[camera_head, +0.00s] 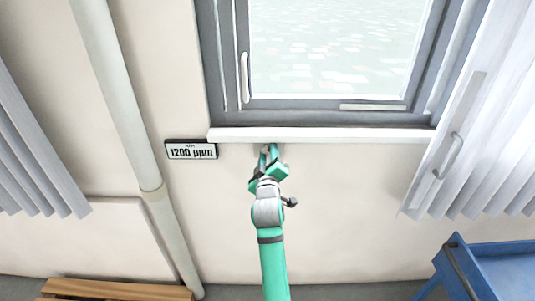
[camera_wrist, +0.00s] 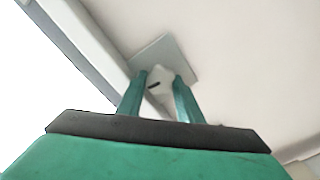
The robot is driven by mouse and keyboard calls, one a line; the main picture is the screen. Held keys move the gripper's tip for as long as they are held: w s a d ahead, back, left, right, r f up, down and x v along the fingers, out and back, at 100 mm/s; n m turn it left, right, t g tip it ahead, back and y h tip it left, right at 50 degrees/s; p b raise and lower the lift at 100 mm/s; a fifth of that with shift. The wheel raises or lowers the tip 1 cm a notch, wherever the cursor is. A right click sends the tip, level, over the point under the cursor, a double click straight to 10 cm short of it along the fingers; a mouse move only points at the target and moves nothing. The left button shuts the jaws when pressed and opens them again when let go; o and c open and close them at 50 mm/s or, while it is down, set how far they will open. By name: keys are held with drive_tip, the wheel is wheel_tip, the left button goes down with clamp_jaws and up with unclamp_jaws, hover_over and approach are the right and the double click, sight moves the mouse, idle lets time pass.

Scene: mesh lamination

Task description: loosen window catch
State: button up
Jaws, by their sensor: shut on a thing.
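The window (camera_head: 330,50) has a grey frame and stands at the top of the head view, with a white upright handle (camera_head: 244,78) on its left side. My gripper (camera_head: 269,152) is just below the white sill (camera_head: 320,134), close to the wall. In the wrist view my gripper (camera_wrist: 161,80) has its two green fingers on either side of a small pale catch piece (camera_wrist: 160,75) with a dark slot. It is shut on this piece, which sits on a square grey plate (camera_wrist: 160,50). The fingers hide the piece's sides, and in the head view the gripper hides it.
A sign reading 1200 ppm (camera_head: 191,149) is on the wall left of my gripper. A pipe (camera_head: 125,100) runs down the wall further left. Pale blinds (camera_head: 480,130) hang at the right, above a blue cart (camera_head: 490,265). A wooden pallet (camera_head: 115,290) lies at lower left.

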drive_tip(key=o, duration=0.8)
